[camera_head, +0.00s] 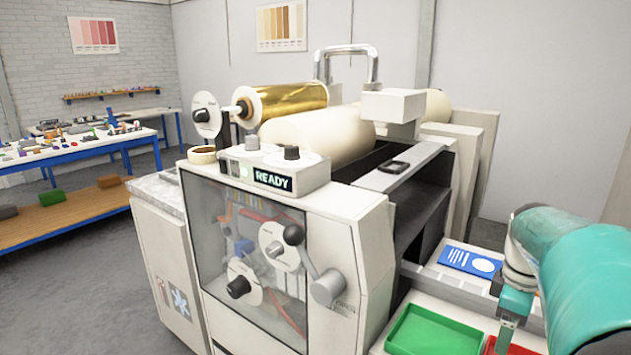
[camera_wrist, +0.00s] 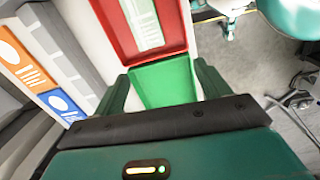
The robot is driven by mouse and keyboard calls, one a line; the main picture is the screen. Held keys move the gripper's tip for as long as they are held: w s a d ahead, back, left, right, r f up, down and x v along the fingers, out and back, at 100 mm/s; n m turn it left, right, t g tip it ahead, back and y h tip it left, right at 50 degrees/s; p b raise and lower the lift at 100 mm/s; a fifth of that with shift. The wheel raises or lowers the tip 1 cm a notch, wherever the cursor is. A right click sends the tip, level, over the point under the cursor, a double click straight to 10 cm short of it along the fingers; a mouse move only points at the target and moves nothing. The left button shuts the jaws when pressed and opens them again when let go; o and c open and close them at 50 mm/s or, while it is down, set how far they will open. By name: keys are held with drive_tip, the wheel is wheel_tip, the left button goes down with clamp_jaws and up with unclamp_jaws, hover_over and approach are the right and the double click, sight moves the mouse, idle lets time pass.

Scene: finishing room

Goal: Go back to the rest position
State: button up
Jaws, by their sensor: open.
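My teal arm comes in from the right in the head view, with my gripper (camera_head: 506,335) low over the trays beside the machine. In the wrist view my gripper (camera_wrist: 160,82) is open, its two green fingers apart with nothing between them. The green tray (camera_wrist: 165,90) shows between and beyond the fingers and looks empty. The red tray (camera_wrist: 178,50) adjoins it and holds a pale printed green-and-white card (camera_wrist: 143,20). In the head view the green tray (camera_head: 435,335) is left of my gripper, and the red tray is mostly hidden or cut off.
The foil machine (camera_head: 375,270) with a READY display fills the middle. A blue card (camera_head: 470,262) lies on its side ledge; an orange card (camera_wrist: 18,55) is beside it in the wrist view. A blue-framed workbench (camera_head: 75,150) stands far left. Grey floor (camera_head: 90,290) is open at left.

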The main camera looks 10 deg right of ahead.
drive_tip(key=w+a+r+m+t+h, duration=0.1)
drive_tip(key=a+r+m+t, duration=0.15)
drive_tip(key=a, duration=1.25)
drive_tip(key=s+a+f+m+t+y, duration=0.1)
drive_tip(key=s+a+m, duration=0.1)
drive_tip(key=a, duration=0.5)
drive_tip(key=s+a+f+m+t, duration=0.1)
drive_tip(key=s+a+m+t, duration=0.1)
drive_tip(key=s+a, duration=0.2)
drive_tip(key=a, duration=0.3)
drive_tip(key=shift+s+a+m+y, duration=0.15)
drive_tip(key=shift+s+m+y, duration=0.05)
drive_tip(key=shift+m+y, duration=0.2)
